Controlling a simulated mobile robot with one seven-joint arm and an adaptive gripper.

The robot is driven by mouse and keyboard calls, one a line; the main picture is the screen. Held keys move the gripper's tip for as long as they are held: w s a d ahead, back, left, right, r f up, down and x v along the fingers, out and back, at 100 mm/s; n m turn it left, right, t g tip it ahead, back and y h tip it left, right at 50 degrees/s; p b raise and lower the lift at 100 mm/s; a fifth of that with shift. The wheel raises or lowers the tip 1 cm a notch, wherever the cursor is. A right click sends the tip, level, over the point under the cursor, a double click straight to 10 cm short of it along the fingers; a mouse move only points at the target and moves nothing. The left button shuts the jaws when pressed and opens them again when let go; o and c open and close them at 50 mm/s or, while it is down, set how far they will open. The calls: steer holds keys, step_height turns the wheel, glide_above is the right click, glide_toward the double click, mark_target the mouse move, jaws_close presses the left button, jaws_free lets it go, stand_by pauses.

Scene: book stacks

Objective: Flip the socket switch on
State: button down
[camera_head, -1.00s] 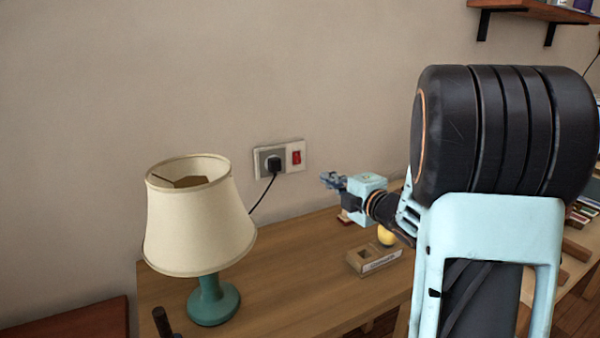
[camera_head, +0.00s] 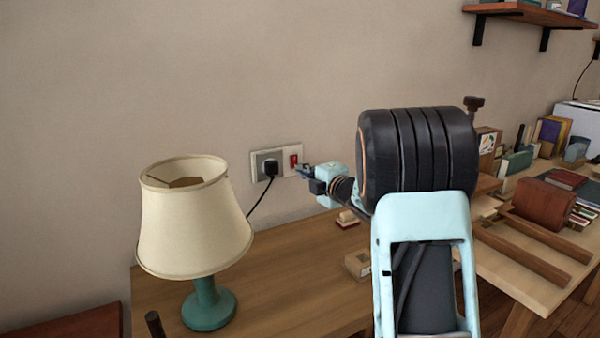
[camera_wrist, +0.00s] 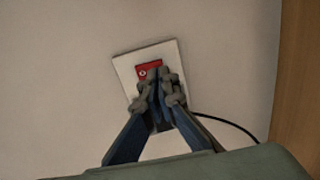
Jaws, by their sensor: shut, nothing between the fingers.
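The wall socket (camera_head: 259,164) has a white and grey plate with a black plug (camera_head: 271,169) in its left part. The red switch (camera_head: 294,161) is on its right part. In the wrist view the red switch (camera_wrist: 148,69) shows just beyond my fingertips, partly hidden by them, on the pale plate (camera_wrist: 125,68). My gripper (camera_head: 301,171) is shut and empty, close to the right end of the plate, with its tips pointing at the switch. It also fills the lower middle of the wrist view (camera_wrist: 158,85). I cannot tell whether the tips touch the switch.
A lamp with a cream shade (camera_head: 195,220) and teal base stands left on the wooden desk (camera_head: 270,270). A black cord hangs from the plug behind it. A small stamp (camera_head: 347,219) and a wooden block (camera_head: 357,265) lie under my arm. Books and a second table are at right.

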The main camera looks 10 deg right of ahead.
mark_target(294, 161)
steer(key=shift+x, duration=1.05)
steer(key=shift+w+a+f+b, duration=0.15)
steer(key=shift+w+b, duration=0.15)
steer(key=shift+b, duration=0.15)
